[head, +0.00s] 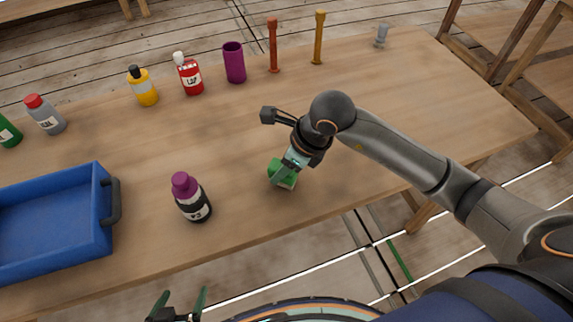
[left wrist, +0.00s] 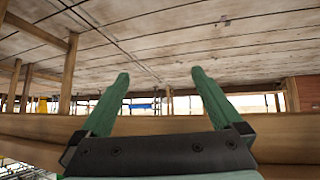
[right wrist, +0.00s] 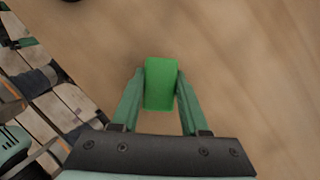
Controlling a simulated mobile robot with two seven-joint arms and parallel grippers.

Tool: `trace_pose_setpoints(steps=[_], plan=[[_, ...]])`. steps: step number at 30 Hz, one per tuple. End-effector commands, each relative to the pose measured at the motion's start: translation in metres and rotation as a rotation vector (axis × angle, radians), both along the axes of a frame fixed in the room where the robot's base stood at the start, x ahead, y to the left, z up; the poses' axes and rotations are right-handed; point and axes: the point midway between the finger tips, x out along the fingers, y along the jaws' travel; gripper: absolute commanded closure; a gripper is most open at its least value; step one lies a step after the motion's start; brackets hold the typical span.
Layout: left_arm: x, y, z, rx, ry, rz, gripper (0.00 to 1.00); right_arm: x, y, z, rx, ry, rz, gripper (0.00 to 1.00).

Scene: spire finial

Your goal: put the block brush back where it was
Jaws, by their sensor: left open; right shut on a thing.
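The block brush is a small green block with a pale lower edge, in the head view (head: 284,181) near the table's front edge. My right gripper (head: 280,174) is shut on it from above. In the right wrist view the green block (right wrist: 161,84) sits between both fingertips (right wrist: 160,95). I cannot tell if its pale underside touches the table or hangs just above it. My left gripper (head: 182,300) is open and empty, low in front of the table; its spread fingers (left wrist: 158,85) show in the left wrist view.
A purple-capped bottle (head: 191,198) stands left of the brush, and a blue tray (head: 108,235) further left. Along the back are several bottles, a purple cup (head: 234,63), a red post (head: 273,45), an orange post (head: 318,38) and a small grey item (head: 381,35). The table's right side is clear.

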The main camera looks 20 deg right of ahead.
Motion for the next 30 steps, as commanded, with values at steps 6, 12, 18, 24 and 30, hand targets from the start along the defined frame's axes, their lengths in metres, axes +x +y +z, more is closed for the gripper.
trace_pose_setpoints(steps=[6,12,18,24,30], plan=[[0.005,-0.010,0.005,-0.015,-0.013,-0.016,0.00,-0.003,0.004,-0.007,0.002,-0.002,0.001,1.00],[0.007,-0.010,0.003,-0.013,-0.018,-0.018,0.00,-0.002,0.003,-0.011,0.001,-0.002,0.001,1.00],[0.007,-0.009,0.003,-0.012,-0.014,-0.018,0.00,-0.003,0.003,-0.010,0.000,-0.001,0.001,0.38],[0.007,-0.009,0.003,-0.011,-0.015,-0.017,0.00,-0.002,0.003,-0.010,0.000,-0.001,0.001,0.26],[0.008,-0.008,0.005,-0.010,-0.017,-0.017,0.00,-0.002,0.003,-0.008,0.000,-0.001,0.001,0.26]])
